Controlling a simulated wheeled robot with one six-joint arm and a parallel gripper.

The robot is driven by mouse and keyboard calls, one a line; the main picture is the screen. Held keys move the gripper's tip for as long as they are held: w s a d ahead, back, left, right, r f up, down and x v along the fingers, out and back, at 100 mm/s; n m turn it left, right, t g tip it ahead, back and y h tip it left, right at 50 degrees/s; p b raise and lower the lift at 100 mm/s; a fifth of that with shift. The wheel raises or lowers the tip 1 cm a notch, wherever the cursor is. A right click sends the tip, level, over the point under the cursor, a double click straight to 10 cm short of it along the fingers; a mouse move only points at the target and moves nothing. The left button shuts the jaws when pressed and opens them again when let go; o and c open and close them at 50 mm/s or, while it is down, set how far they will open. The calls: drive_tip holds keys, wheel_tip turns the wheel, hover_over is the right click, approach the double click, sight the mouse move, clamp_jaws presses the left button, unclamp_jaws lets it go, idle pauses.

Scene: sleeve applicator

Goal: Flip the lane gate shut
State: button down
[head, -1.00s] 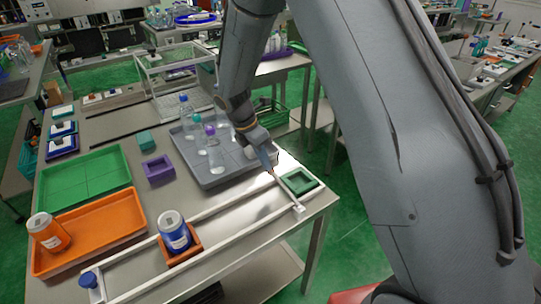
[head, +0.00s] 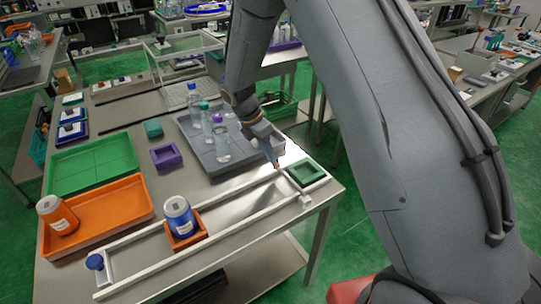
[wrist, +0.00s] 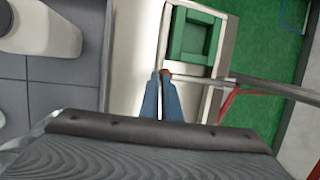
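The lane is framed by two long white rails (head: 150,272) at the table's front. A thin pale bar (head: 291,184), which looks like the lane gate, crosses the lane's right end beside a green square tray (head: 307,172). A white block (head: 305,201) sits at its near end. My gripper (head: 275,163) points down at the bar's far end. In the wrist view, the blue fingers (wrist: 161,78) are close together, with a small orange-brown tip (wrist: 166,72) just at their ends. I cannot tell whether they touch it. The green tray (wrist: 177,40) lies just beyond.
A blue canister (head: 179,218) stands in an orange holder (head: 199,237) in the lane. A blue knob (head: 95,262) is at the left end. Orange (head: 134,208) and green (head: 60,186) trays lie left.

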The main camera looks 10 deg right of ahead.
drive_tip(key=shift+s+f, duration=0.15)
drive_tip(key=shift+f, duration=0.05)
drive_tip(key=w+b+v, duration=0.1)
drive_tip(key=w+v, duration=0.1)
drive_tip(key=v, duration=1.2)
drive_tip(key=s+d+m+y, duration=0.1)
drive_tip(key=s+d+m, duration=0.3)
drive_tip(key=s+m, duration=0.3)
drive_tip(key=s+d+f+m+t+y, duration=0.1)
drive_tip(key=s+d+m, duration=0.3)
drive_tip(key=s+m, duration=0.4)
drive_tip(key=s+d+f+m+t+y, duration=0.1)
drive_tip(key=s+d+m+y, duration=0.1)
drive_tip(key=s+d+m, duration=0.2)
drive_tip(key=s+m, duration=0.3)
drive_tip(key=s, duration=0.2)
drive_tip(key=shift+m, duration=0.4)
drive_tip(key=shift+s, duration=0.1)
